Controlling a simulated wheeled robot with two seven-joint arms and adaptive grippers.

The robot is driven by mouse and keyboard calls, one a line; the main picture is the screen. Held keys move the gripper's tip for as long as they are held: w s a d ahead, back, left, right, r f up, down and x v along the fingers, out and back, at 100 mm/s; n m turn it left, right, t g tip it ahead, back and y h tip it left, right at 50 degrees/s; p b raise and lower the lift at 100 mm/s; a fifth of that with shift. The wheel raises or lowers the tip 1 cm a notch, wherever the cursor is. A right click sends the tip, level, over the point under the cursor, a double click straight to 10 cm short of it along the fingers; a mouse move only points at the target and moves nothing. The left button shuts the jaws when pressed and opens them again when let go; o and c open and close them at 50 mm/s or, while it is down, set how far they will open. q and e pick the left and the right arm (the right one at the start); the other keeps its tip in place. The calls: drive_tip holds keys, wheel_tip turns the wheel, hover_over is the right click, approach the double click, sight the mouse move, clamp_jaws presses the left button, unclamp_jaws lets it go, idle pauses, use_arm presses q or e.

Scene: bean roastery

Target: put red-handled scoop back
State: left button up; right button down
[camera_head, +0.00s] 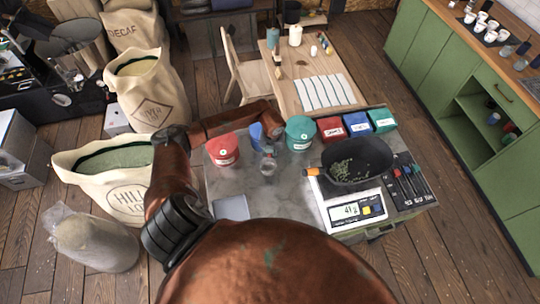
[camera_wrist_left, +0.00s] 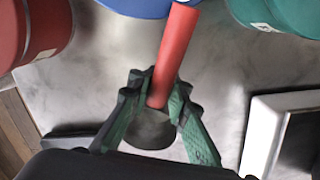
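In the left wrist view, the red-handled scoop (camera_wrist_left: 174,50) has its red handle between my left gripper's green fingers (camera_wrist_left: 157,90), which close on it from both sides. Its dark grey bowl (camera_wrist_left: 150,130) shows lower down, between the fingers. In the head view my left gripper (camera_head: 268,152) hangs over the middle of the marble-topped table (camera_head: 300,190), in front of the red, blue and teal tins; the scoop is too small to make out there. Whether the bowl touches the table I cannot tell. My right gripper is not in view.
A red tin (camera_head: 222,149), a blue tin (camera_head: 257,133) and a teal tin (camera_head: 299,134) stand along the back. A flat grey square (camera_head: 231,207) lies near the front left.

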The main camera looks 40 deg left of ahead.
sight(271, 155)
use_arm(q)
drive_tip(key=o, duration=0.4)
drive_tip(key=shift+c, duration=0.2)
drive_tip(key=shift+r, duration=0.1)
drive_tip(key=shift+r+p, duration=0.2)
drive_tip(key=shift+p, duration=0.1)
drive_tip(key=shift+r+p, duration=0.35)
drive_tip(key=shift+r, duration=0.1)
wheel_tip(271, 155, up, 12)
drive_tip(key=d+b, duration=0.1)
drive_tip(key=b, duration=0.2)
drive_tip(key=shift+s+f+b, duration=0.15)
drive_tip(key=shift+s+b, duration=0.1)
drive_tip(key=shift+b, duration=0.05)
